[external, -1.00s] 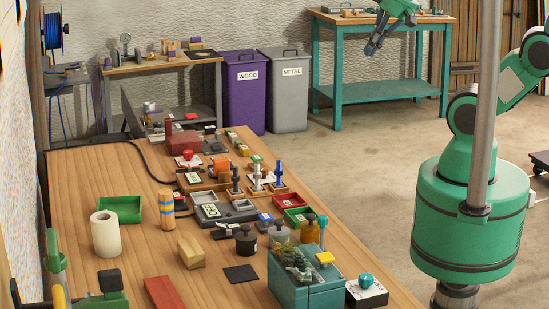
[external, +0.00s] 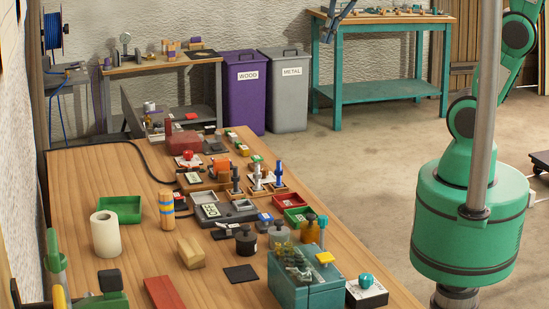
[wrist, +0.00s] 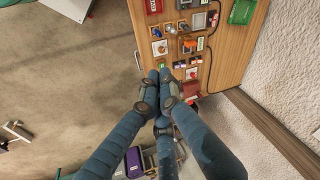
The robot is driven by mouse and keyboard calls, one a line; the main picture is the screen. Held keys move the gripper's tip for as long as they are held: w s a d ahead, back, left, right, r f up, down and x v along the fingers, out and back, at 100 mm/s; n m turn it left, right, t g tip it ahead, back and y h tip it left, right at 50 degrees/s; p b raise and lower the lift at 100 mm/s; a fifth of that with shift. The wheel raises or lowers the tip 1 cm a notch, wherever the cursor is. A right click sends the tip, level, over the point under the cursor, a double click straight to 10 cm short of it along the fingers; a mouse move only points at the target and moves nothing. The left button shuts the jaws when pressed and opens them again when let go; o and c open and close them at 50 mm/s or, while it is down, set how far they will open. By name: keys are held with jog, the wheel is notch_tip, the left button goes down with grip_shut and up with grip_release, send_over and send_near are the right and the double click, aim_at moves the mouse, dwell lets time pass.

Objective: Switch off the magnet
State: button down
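I cannot tell for certain which thing is the magnet. A white labelled block with a teal knob (external: 366,288) stands at the bench's near right corner, beside a teal box (external: 308,292). A red knob on a white plate (external: 188,158) sits farther back. A grey unit with a lettered white label (external: 211,210) lies mid-bench. The tips overlap the bench edge in that picture.
The wooden bench (external: 90,190) is crowded with small tools and trays. A paper roll (external: 106,234) and a striped cylinder (external: 167,209) stand upright on it. Purple (external: 245,95) and grey (external: 287,100) bins stand behind. Open floor (external: 370,175) lies right of the bench.

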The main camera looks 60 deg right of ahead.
jog(key=w+a+f+m+g, duration=0.2)
jog(key=w+a, duration=0.2)
jog(key=w, duration=0.7)
jog(key=m+g+y+b, duration=0.3)
jog(key=m+g, duration=0.2)
send_over(178, 196)
jog(key=w+d, duration=0.3)
jog(key=d, duration=0.1)
notch_tip(178, 196, down, 27)
jog(key=shift+s+d, duration=0.15)
jog(key=shift+d, duration=0.05)
jog(key=b+x, duration=0.4)
jog(key=x, duration=1)
jog(key=shift+s+d, duration=0.15)
jog(key=shift+d, duration=0.05)
jog(key=shift+a, duration=0.1)
